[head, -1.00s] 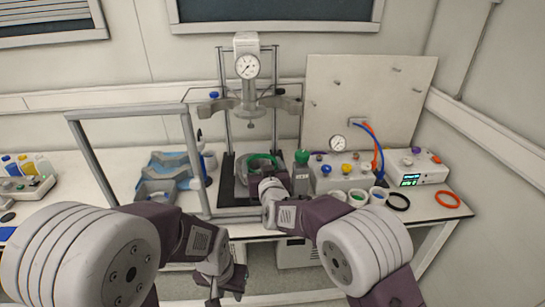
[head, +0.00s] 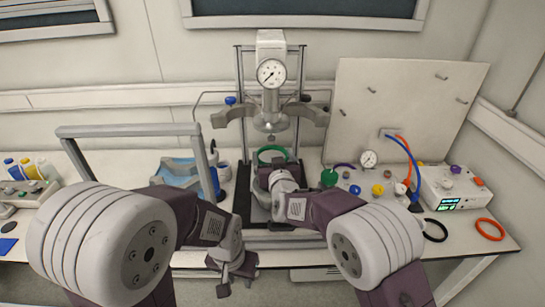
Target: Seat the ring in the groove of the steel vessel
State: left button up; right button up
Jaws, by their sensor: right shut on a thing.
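A green ring (head: 273,150) shows at the middle of the head view, just beyond my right gripper (head: 274,168). The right gripper is shut on the ring; its fingers are mostly hidden behind its own wrist. The steel vessel (head: 258,213) stands below on the dark base of the reactor stand, largely covered by my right arm. Its groove is hidden, and I cannot tell whether the ring touches the vessel. My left gripper (head: 224,289) hangs low in front of the bench edge, away from the ring. I cannot make out its jaw opening.
The reactor head with its gauge (head: 271,73) hangs above the ring between two posts. A grey frame (head: 130,130) and blue tray (head: 180,172) stand left. A green knob (head: 329,177), a control box (head: 456,188), a black ring (head: 435,231) and an orange ring (head: 490,229) are right.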

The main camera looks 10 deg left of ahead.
pick_arm(q)
notch_tip(320, 180, down, 7)
jog(key=b, duration=0.7)
jog(key=shift+s+d, duration=0.15)
jog(key=shift+s, duration=0.25)
pick_arm(e)
notch_tip(320, 180, down, 8)
jog(key=shift+s+d+f, duration=0.2)
jog(key=shift+s, duration=0.25)
pick_arm(q)
jog(key=shift+f+b, duration=0.35)
jog(key=shift+b, duration=0.15)
pick_arm(e)
jog(key=shift+f, duration=0.25)
jog(key=o, duration=1.1)
pick_arm(q)
jog(key=shift+f+b, duration=0.45)
jog(key=shift+b, duration=0.05)
pick_arm(e)
jog(key=shift+o, duration=0.2)
jog(key=v, duration=0.9)
